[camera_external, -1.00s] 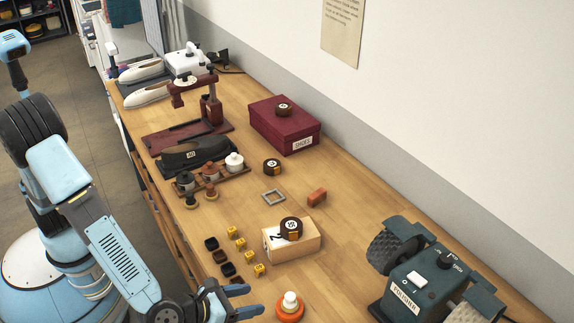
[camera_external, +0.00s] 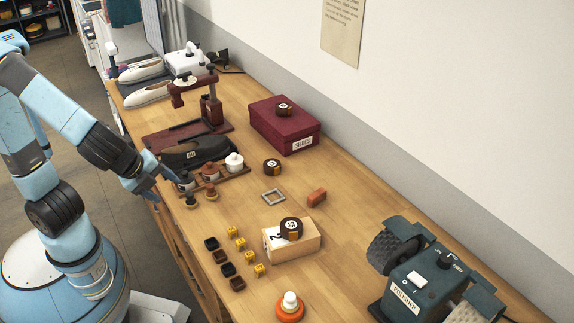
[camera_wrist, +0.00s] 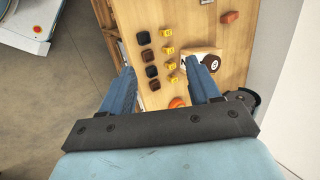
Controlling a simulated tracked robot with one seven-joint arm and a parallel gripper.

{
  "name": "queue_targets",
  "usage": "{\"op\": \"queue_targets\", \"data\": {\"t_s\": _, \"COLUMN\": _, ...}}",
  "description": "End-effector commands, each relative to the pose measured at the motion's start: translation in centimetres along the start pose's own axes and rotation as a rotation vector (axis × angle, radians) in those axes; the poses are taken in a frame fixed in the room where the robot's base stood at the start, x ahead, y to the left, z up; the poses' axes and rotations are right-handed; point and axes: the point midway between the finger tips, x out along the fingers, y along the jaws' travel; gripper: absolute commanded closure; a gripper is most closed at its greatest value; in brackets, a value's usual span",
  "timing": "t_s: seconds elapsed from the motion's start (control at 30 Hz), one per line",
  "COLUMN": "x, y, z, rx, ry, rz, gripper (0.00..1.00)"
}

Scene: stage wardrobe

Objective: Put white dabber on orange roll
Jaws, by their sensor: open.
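The orange roll (camera_external: 290,313) lies flat on the wooden table near the front edge of the external view. The white dabber (camera_external: 290,300) stands upright on top of it, apart from my gripper. In the wrist view part of the orange roll (camera_wrist: 177,102) shows beyond my fingers; I cannot make out the dabber there. My gripper (camera_wrist: 162,88) is open, with nothing between its fingers. In the external view my gripper (camera_external: 166,178) is over the table's left edge, beside the row of jars, well away from the roll.
A rack of jars (camera_external: 234,161), with two small dabbers (camera_external: 212,194) before it, stands near my gripper. Dark caps (camera_external: 228,269) and yellow dice (camera_external: 240,244) lie mid-table. A wooden block (camera_external: 305,240) bears a tape roll (camera_external: 291,228). A polisher (camera_external: 425,285) stands right.

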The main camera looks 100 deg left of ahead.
Motion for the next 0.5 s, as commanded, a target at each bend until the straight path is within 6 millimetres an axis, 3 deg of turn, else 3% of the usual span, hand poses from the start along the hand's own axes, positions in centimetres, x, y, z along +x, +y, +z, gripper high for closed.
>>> {"op": "queue_targets", "data": {"t_s": 0.2, "x": -3.2, "y": 2.8, "z": 4.6, "rx": -0.307, "ry": 0.106, "rz": 0.116, "gripper": 0.38}}
{"op": "queue_targets", "data": {"t_s": 0.5, "x": -7.1, "y": 7.2, "z": 8.4, "rx": -0.683, "ry": 0.261, "rz": 0.273, "gripper": 0.38}}
